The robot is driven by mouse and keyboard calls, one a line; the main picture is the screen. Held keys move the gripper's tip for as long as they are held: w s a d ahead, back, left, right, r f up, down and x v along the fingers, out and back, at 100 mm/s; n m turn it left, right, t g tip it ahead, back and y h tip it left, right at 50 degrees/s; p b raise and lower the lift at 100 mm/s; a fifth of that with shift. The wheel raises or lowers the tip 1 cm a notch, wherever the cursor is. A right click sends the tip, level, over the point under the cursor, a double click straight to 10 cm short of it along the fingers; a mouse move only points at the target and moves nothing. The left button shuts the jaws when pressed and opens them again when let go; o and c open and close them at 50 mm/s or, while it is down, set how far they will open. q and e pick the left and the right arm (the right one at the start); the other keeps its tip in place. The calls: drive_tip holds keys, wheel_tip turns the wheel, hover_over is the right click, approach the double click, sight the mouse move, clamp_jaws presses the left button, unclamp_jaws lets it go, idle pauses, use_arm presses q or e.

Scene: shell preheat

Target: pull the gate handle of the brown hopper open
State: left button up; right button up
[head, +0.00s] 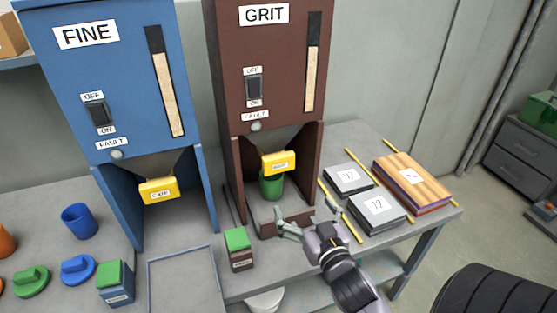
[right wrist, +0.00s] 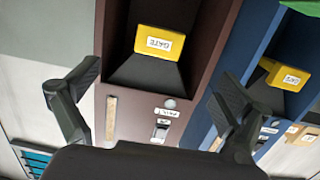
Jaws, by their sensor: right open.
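The brown hopper (head: 225,60), labelled GRIT, stands at the middle of the table. Its yellow gate handle (head: 280,162) sits under the funnel, above a green cup (head: 271,188) in the hopper's bay. My right gripper (head: 308,219) is open and empty, low in front of the bay and apart from the handle. In the right wrist view, which is turned upside down, the yellow handle (right wrist: 162,42) shows beyond the spread fingers (right wrist: 160,88), its label readable as GATE. My left gripper is not in view.
A blue hopper (head: 60,65) labelled FINE, with its own yellow gate handle (head: 158,189), stands at the left. A green-topped box (head: 238,250) is left of my gripper. Grey packs (head: 378,210) and a wooden stack (head: 412,180) lie at the right.

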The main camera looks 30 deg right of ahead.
sight(280, 162)
drive_tip(key=shift+t, duration=0.4)
drive_tip(key=p+x, duration=0.1)
drive_tip(key=x, duration=0.5)
drive_tip(key=r+p+x, duration=0.1)
drive_tip(key=x, duration=0.4)
drive_tip(key=p+x, duration=0.1)
drive_tip(key=x, duration=0.5)
drive_tip(key=shift+w+r, duration=0.3)
drive_tip(key=shift+w, duration=0.05)
drive_tip(key=shift+c, duration=0.3)
